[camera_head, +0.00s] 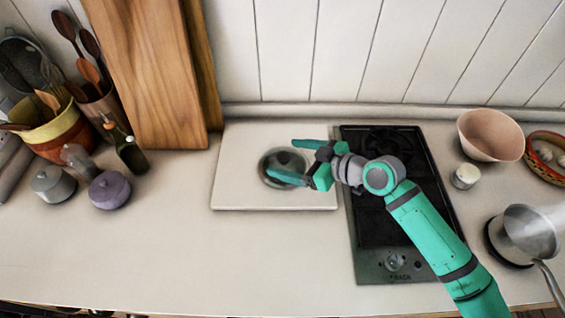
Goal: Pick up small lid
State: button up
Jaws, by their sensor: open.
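The small lid (272,160) is a round, glassy disc with a darker middle. It lies on a pale square board (240,193) left of the black hob. My gripper (289,160) is open, with its two green fingers pointing left. One finger reaches over the lid and hides part of it; the other is farther back, beyond the lid. I cannot tell whether the near finger touches the lid or how high it is above it.
The black hob (378,225) lies under my arm. A pink bowl (490,135), a small white jar (465,176) and a metal pan (528,235) stand to the right. Wooden boards (150,75), bottles and two lidded pots stand left. The front-left counter (170,255) is clear.

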aim_at(274, 157)
jog(key=shift+x, duration=0.75)
jog(key=x, duration=0.4)
jog(key=shift+a+f, duration=0.1)
jog(key=shift+f, duration=0.2)
jog(key=shift+w+a+f, duration=0.1)
jog(key=shift+w+a, duration=0.05)
jog(key=shift+c, duration=0.6)
